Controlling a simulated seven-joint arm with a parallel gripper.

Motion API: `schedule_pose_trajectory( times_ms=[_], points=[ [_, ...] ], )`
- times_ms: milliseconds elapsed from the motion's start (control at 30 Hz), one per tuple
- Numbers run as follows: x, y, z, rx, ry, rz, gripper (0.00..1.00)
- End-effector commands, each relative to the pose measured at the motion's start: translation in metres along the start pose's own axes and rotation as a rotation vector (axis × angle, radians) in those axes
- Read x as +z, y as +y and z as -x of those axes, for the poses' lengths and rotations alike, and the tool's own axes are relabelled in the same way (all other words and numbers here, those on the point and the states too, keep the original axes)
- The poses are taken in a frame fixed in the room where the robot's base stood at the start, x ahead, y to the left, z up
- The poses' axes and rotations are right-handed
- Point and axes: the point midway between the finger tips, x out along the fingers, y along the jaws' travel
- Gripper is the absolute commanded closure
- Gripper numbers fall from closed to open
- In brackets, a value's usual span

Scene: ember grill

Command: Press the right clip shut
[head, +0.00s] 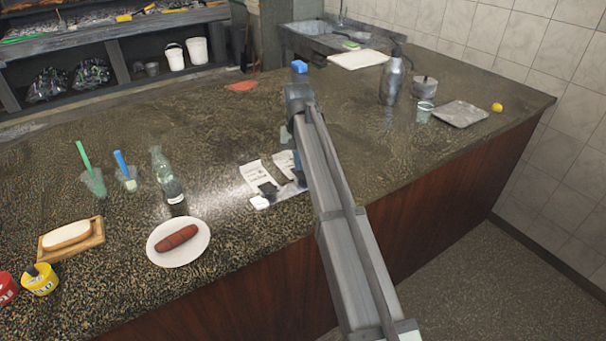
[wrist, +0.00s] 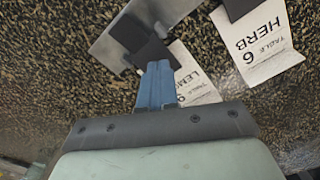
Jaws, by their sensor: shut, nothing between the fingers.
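Two printed order slips lie on the speckled counter, the HERB slip (wrist: 265,45) and the LEMON slip (wrist: 190,80), both upside down in the wrist view. The HERB slip (head: 252,173) is the left one in the head view. A dark clip (wrist: 148,48) sits at the LEMON slip's end, on a grey metal plate (wrist: 112,42); this is the right clip. The left clip (wrist: 238,8) is partly cut off at the top edge. My gripper (wrist: 157,68) is shut and empty, its blue fingertips at the right clip; contact is unclear. Whether the clip is shut is unclear.
A glass bottle (head: 166,178) and a white plate (head: 160,250) with a sausage (head: 177,238) stand left of the slips. A metal flask (head: 392,80) and a grey tray (head: 460,114) stand at the right. My arm hides part of the counter.

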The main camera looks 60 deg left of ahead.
Motion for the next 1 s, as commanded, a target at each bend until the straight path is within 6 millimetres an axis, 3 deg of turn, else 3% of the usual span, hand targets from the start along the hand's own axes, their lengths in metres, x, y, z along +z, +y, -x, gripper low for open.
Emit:
schedule_pose_trajectory(
  times_ms=[533,1000],
  points=[
    [0.000,0.000,-0.003,0.000,0.001,0.000,1.00],
    [-0.001,0.000,0.027,0.000,0.001,0.000,1.00]
  ],
)
